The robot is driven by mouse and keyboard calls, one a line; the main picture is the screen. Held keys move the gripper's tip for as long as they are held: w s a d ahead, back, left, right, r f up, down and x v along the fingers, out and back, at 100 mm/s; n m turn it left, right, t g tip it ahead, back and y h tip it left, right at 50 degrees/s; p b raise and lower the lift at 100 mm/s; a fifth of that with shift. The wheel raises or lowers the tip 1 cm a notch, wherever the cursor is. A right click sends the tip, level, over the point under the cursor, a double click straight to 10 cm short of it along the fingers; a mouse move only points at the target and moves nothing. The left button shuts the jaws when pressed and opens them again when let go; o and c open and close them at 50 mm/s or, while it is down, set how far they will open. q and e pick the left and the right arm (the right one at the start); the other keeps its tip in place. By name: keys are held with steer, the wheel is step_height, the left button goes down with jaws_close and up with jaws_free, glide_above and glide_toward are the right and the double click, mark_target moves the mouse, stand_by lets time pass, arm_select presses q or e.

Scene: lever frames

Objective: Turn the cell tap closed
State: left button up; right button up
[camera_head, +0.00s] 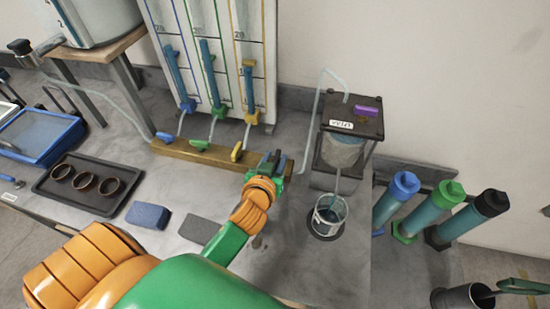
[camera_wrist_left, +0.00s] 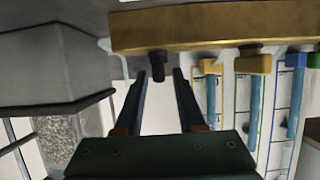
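A purple lever (camera_head: 368,110) lies on the dark top plate of the cell (camera_head: 342,150), at right of centre in the head view. It lies roughly along the plate's back edge. My left gripper (camera_head: 271,163) is at the right end of the brass bar (camera_head: 205,156), left of the cell and apart from the purple lever. In the left wrist view my left gripper (camera_wrist_left: 159,76) has its fingers apart and nothing between them. A dark stub (camera_wrist_left: 158,64) under the brass bar (camera_wrist_left: 210,27) points toward the gap. My right gripper does not show.
Blue (camera_head: 167,138), yellow (camera_head: 236,151) and other small taps sit along the bar below the tube board. A beaker (camera_head: 330,212) stands under the cell. A black tray (camera_head: 87,184) with rings lies left. Capped cylinders (camera_head: 468,218) stand right.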

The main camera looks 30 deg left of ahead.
arm_select(q)
steer(key=shift+s, duration=0.1)
jaws_close()
